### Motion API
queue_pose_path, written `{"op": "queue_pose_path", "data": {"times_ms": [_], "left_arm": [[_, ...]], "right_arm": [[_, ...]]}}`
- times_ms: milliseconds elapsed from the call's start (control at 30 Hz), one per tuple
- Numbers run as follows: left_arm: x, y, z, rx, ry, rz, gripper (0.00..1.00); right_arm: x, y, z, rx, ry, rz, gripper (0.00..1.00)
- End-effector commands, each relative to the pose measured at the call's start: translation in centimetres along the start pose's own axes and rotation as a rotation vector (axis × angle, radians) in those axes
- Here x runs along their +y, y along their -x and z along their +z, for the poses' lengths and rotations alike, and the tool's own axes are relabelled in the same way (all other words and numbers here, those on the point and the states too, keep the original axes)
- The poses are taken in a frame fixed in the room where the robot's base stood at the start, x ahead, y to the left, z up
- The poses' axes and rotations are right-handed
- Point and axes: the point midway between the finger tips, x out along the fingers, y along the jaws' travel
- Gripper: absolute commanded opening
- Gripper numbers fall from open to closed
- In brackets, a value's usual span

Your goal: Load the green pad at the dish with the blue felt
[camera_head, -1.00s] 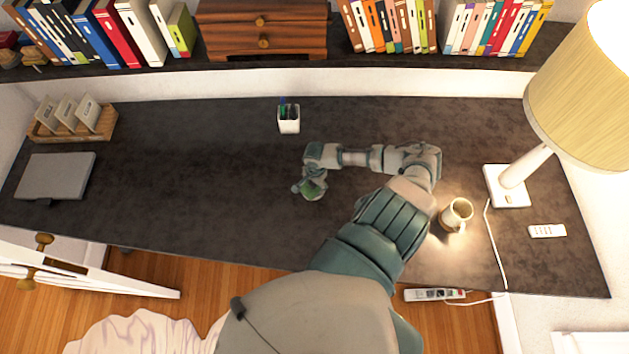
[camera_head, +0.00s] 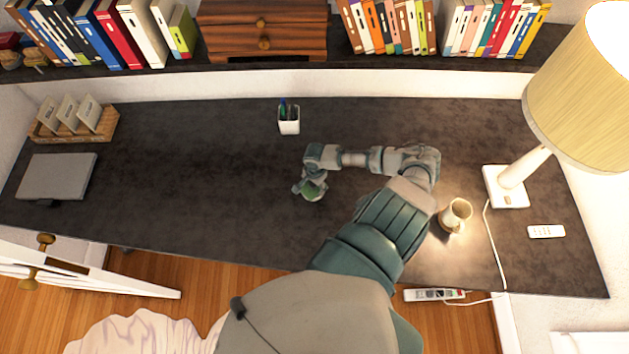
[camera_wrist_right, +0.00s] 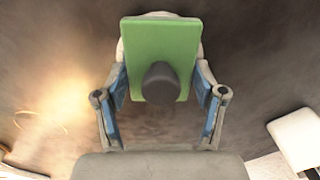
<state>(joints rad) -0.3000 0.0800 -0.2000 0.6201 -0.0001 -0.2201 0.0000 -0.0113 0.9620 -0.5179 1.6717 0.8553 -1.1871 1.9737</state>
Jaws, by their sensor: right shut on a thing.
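The green pad (camera_wrist_right: 180,45) is a flat green block with a dark round knob (camera_wrist_right: 160,83) on its face. My right gripper (camera_wrist_right: 160,90) is shut on it, its blue-lined fingers at either side in the right wrist view. In the head view my right gripper (camera_head: 311,190) is over the middle of the dark desk, with a bit of green showing at its fingers. A pale rounded shape shows behind the pad in the wrist view; I cannot tell what it is. I cannot make out a dish with blue felt. My left gripper is not in view.
A pen cup (camera_head: 289,121) stands behind my right gripper. A mug (camera_head: 455,215), a lamp (camera_head: 508,190) and a remote (camera_head: 546,231) are to the right. A grey laptop (camera_head: 57,176) and a card rack (camera_head: 72,124) are at the left. The desk (camera_head: 200,190) between is clear.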

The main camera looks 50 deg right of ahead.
Motion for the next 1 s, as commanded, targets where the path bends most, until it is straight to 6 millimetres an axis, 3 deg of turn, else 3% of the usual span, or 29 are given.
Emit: {"op": "queue_pose_path", "data": {"times_ms": [367,1000], "left_arm": [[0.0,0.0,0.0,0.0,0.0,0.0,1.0],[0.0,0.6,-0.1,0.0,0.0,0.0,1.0]], "right_arm": [[0.2,-0.1,0.1,-0.001,0.0,0.005,0.42],[-0.1,5.4,0.1,0.001,0.0,0.001,0.42]]}}
